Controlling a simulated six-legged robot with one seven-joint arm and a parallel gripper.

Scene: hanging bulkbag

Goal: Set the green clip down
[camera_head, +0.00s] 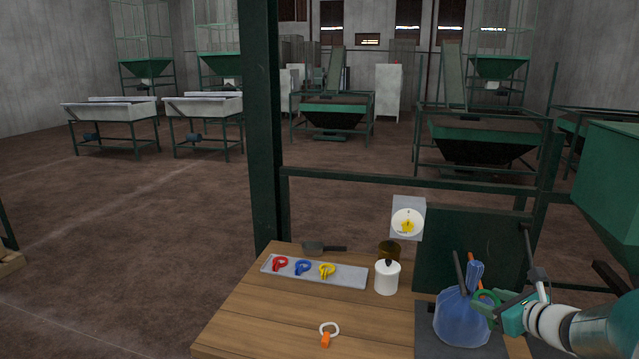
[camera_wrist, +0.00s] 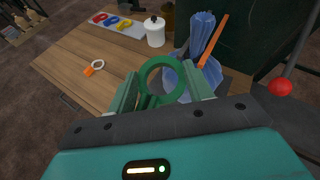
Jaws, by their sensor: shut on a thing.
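The green clip (camera_wrist: 160,75) is held between the two fingers of my gripper (camera_wrist: 163,98), with its round ring standing out ahead of them in the wrist view. In the head view the green clip (camera_head: 487,297) is partly hidden at my gripper (camera_head: 503,310), in front of the blue bag (camera_head: 460,315). The gripper is shut on the clip, close by the bag's gathered neck (camera_wrist: 201,35). I cannot tell whether the clip touches the bag.
A grey tray (camera_head: 347,277) holds a red clip (camera_head: 280,264), a blue clip (camera_head: 303,267) and a yellow clip (camera_head: 327,270). A white-and-orange clip (camera_head: 327,333) lies on the wooden table (camera_head: 262,318). A white jar (camera_head: 387,277) stands left of the bag. The table's left front is clear.

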